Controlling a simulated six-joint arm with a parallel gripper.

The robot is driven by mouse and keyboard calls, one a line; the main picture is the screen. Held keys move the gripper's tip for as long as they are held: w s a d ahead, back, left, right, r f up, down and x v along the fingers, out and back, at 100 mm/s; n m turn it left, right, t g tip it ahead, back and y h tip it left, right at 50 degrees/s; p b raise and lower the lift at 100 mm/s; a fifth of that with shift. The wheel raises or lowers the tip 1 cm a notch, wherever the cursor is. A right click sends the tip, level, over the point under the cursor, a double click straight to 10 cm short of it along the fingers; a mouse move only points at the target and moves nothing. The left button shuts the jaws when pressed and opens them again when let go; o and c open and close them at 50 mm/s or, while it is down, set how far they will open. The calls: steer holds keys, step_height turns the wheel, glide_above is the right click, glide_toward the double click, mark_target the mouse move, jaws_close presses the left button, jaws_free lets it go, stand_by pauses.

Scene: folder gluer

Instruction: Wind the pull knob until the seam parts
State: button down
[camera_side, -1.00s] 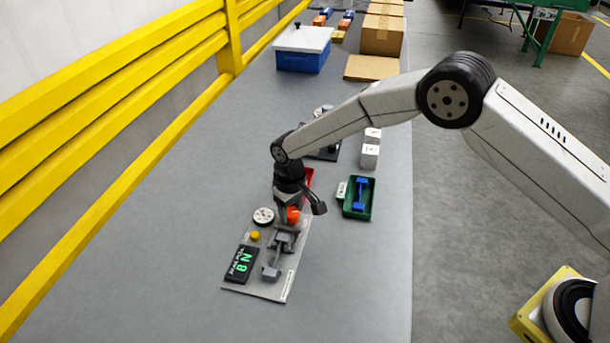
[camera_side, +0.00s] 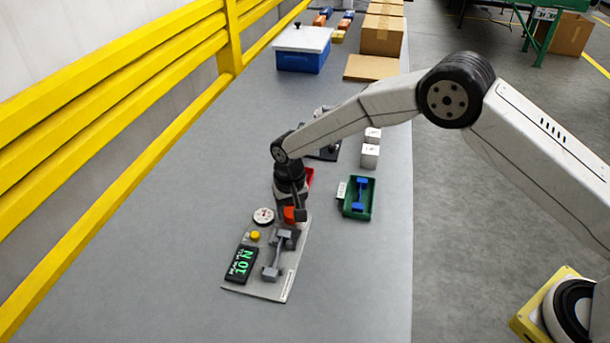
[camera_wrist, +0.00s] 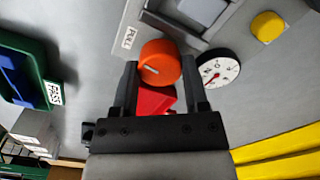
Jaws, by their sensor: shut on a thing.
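The orange pull knob (camera_side: 290,214) sits at the far end of a grey tester plate (camera_side: 270,289), and it shows clearly in the wrist view (camera_wrist: 160,62). My gripper (camera_wrist: 160,75) is shut on the knob, one finger on each side. Two grey clamps stand in line on the plate, one near the knob (camera_side: 284,240) and one at the near end (camera_side: 271,272), with a narrow grey piece between them. A round white dial (camera_side: 263,215) stands beside the knob. I cannot make out the seam.
A green tray (camera_side: 373,200) holding a blue piece lies to the right; its label reads PASS in the wrist view. A red bin (camera_side: 311,177) is just behind my gripper. A yellow button (camera_side: 255,235) is near the dial. A yellow rail (camera_side: 120,145) runs along the left.

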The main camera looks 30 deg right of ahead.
mark_target(291, 212)
steer(key=shift+c, duration=0.5)
jaws_free()
steer(key=shift+r, duration=0.15)
steer(key=shift+r, duration=3.8)
